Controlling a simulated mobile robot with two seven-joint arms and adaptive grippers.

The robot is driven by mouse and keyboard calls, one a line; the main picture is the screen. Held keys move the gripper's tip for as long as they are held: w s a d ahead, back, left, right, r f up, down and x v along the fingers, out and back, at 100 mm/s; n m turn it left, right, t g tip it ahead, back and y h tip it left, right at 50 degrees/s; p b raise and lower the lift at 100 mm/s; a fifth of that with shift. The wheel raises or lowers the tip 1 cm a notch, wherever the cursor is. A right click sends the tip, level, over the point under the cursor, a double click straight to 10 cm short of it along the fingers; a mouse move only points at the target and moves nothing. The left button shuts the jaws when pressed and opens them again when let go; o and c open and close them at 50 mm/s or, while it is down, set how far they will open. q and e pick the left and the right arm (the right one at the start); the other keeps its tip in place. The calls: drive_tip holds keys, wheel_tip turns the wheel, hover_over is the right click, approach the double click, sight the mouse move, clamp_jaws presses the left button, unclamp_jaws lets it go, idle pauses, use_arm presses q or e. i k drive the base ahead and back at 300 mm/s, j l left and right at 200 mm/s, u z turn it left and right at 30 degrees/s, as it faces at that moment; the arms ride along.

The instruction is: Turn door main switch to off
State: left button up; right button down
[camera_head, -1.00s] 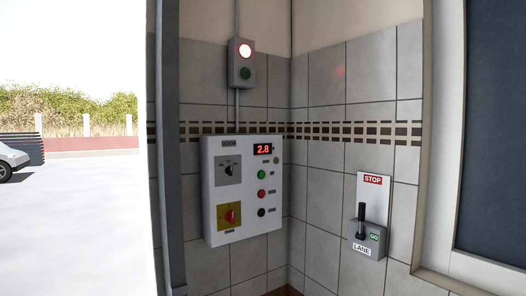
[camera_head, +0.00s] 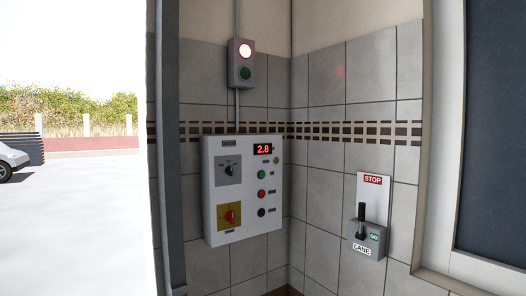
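A white door control panel (camera_head: 252,222) with a label at its top is fixed to the tiled wall, left of the corner. At its lower left is a rotary switch with a red knob (camera_head: 230,216) on a yellow plate (camera_head: 222,226). The knob's exact setting and the small label under it are too small to read. Above it is a black rotary selector (camera_head: 229,170) on a grey plate. Neither of my grippers is in view, and nothing touches the panel.
A red display (camera_head: 263,149) reads 2.8 above several buttons. A signal box (camera_head: 241,65) above has its red lamp lit. A lane lever (camera_head: 361,221) with a STOP sign (camera_head: 372,180) is on the right wall. A dark post (camera_head: 169,150) stands left of the panel.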

sight(229, 215)
drive_tip(key=i+j+z, duration=0.2)
drive_tip(key=i+j, duration=0.2)
drive_tip(key=i, duration=0.3)
drive_tip(key=i+j+z, duration=0.2)
drive_tip(key=i+j, duration=0.25)
drive_tip(key=i, duration=0.2)
